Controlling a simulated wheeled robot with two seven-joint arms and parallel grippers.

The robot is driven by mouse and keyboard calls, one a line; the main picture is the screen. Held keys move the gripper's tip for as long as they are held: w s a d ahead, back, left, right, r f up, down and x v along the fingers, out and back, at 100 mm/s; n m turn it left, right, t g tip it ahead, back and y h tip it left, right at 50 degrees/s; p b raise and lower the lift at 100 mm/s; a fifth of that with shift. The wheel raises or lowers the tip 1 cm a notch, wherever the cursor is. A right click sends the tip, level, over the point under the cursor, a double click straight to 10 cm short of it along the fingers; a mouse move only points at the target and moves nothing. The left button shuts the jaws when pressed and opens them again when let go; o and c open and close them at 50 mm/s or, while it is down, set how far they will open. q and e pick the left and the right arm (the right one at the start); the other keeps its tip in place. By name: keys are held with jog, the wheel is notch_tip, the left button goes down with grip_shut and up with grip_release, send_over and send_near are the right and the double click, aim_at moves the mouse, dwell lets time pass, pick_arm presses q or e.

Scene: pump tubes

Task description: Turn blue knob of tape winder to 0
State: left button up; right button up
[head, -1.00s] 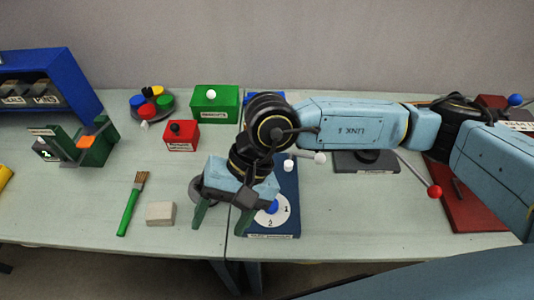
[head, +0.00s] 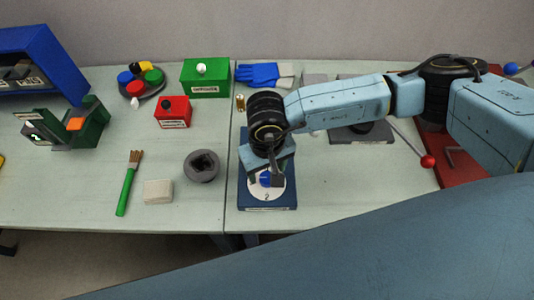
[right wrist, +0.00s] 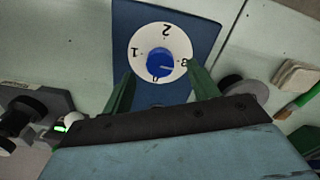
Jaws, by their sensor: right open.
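The tape winder is a dark blue panel (head: 253,205) near the table's front edge, with a white dial (head: 288,190) and a blue knob (head: 265,179) at its centre. In the right wrist view the blue knob (right wrist: 159,62) sits amid the marks 0, 1, 2 and 3; its dark line appears to point towards 3. My right gripper (head: 268,181) is above the dial, partly hiding it. Its open green fingers (right wrist: 161,74) stand on either side of the dial's near edge, with nothing between them gripped. My left gripper is not in view.
Left of the panel are a grey round socket (head: 202,166), a pale block (head: 158,192) and a green brush (head: 127,189). Red (head: 173,113) and green (head: 206,78) boxes stand behind. A red-tipped lever (head: 428,161) is at the right.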

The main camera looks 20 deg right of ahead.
aim_at(267, 178)
jog(key=shift+f, duration=1.55)
jog(key=c, duration=1.2)
jog(key=shift+o, duration=0.2)
jog(key=shift+w+f+n+b, duration=0.1)
jog(key=shift+f+n+b, duration=0.05)
jog(key=shift+n+b, duration=1.45)
jog(key=shift+r, duration=0.2)
